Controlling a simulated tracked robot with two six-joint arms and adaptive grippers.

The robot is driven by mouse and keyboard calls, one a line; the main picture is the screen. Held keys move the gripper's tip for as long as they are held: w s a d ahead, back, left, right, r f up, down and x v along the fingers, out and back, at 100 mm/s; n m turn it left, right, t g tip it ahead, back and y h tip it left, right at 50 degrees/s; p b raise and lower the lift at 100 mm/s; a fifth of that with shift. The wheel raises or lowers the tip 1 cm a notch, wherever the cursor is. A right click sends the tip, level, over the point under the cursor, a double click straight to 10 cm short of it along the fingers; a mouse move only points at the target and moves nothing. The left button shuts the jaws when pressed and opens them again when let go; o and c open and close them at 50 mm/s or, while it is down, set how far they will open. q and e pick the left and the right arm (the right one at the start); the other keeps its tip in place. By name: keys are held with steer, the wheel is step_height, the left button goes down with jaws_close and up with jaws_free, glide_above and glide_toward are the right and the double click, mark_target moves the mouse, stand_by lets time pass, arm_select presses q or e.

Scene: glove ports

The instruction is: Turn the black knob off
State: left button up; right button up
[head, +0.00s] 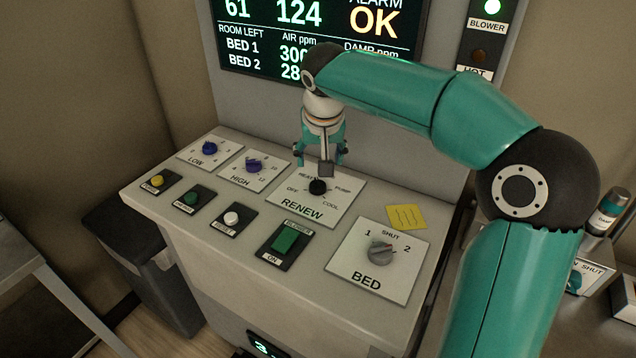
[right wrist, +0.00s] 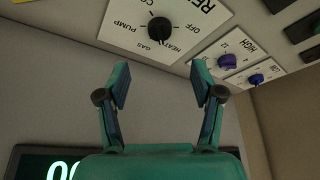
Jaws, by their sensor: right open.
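The black knob (head: 318,187) sits on the white RENEW plate (head: 300,208) of the sloped console. Labels around it include OFF, HEAT, PUMP and COOL. In the right wrist view the knob (right wrist: 159,29) is at the top, with a light mark on its side towards the GAS and HEAT labels. My right gripper (head: 320,160) is above and just behind the knob in the head view, partly covering the plate's labels. In the wrist view its two fingers (right wrist: 160,82) are spread and empty, apart from the knob. My left gripper is out of view.
Blue LOW (head: 210,148) and HIGH (head: 254,165) knobs are left of the plate. The grey BED knob (head: 381,251) and a yellow note (head: 406,217) are right. Several push buttons and a green switch (head: 286,240) line the front. A display (head: 300,40) stands behind.

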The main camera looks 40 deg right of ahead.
mark_target(318, 183)
steer(key=x, duration=1.2)
steer(key=shift+p, duration=0.3)
steer(key=shift+r, duration=0.1)
steer(key=c, duration=1.1)
steer(key=shift+c, duration=0.2)
